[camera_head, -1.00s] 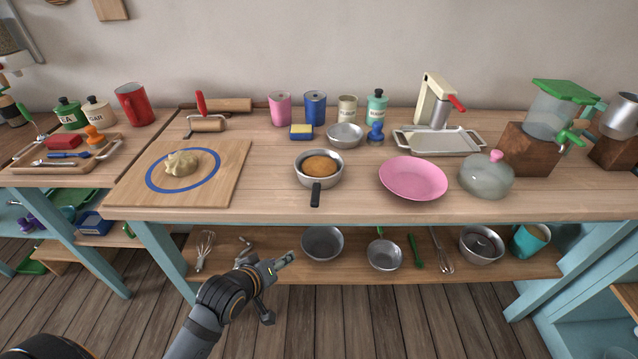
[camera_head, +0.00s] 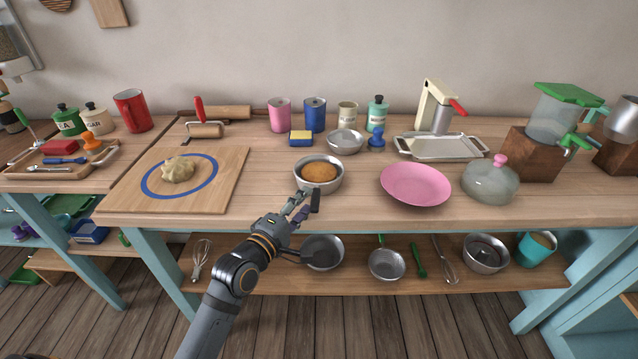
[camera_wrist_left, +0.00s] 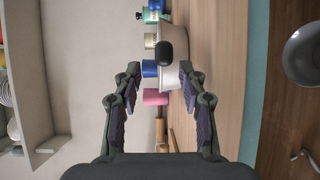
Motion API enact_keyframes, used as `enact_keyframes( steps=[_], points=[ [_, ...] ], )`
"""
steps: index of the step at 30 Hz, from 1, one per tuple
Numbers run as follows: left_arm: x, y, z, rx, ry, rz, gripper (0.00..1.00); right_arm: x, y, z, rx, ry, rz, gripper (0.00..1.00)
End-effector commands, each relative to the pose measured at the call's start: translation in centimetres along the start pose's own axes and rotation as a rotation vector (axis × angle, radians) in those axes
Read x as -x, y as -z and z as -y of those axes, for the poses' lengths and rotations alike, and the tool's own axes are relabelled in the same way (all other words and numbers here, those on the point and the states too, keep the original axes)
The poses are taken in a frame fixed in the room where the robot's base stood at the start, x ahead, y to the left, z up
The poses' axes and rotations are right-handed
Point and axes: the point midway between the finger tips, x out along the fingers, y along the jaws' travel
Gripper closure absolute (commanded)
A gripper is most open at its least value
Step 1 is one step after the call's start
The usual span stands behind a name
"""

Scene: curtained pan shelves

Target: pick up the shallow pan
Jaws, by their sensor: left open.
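The shallow pan (camera_head: 299,182) is grey metal, with a round brown cake in it. It stands upright near the front edge of the worktable. Its short black handle (camera_head: 316,200) points toward me. My left gripper (camera_head: 301,207) is open beside the handle's near end and partly overlaps it in the head view. In the left wrist view the handle (camera_wrist_left: 173,42) shows end-on, between the lines of my open fingers (camera_wrist_left: 160,85), with the pale pan (camera_wrist_left: 170,78) behind it. I cannot tell whether the fingers touch the handle. My right gripper is out of view.
A pink plate (camera_head: 415,184) lies right of the pan, and a cutting board (camera_head: 222,180) with dough lies left. A metal bowl (camera_head: 345,141) and several canisters stand behind.

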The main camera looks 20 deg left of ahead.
Motion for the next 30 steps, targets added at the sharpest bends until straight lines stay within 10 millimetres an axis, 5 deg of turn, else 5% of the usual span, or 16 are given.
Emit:
enact_keyframes(
  steps=[12, 19, 28, 30],
  points=[
    [-5.0, -0.6, 0.5, 0.001, 0.000, -0.001, 0.58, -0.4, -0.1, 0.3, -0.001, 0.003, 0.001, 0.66],
    [-5.2, -0.6, 0.5, -0.001, 0.001, -0.001, 0.58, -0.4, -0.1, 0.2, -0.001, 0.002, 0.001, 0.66],
    [-5.1, -0.6, 0.5, -0.001, 0.002, -0.001, 0.98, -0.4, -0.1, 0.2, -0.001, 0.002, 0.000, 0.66],
    [-5.1, -0.6, 0.5, -0.001, 0.002, -0.001, 1.00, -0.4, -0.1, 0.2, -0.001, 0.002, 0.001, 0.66]
  ],
)
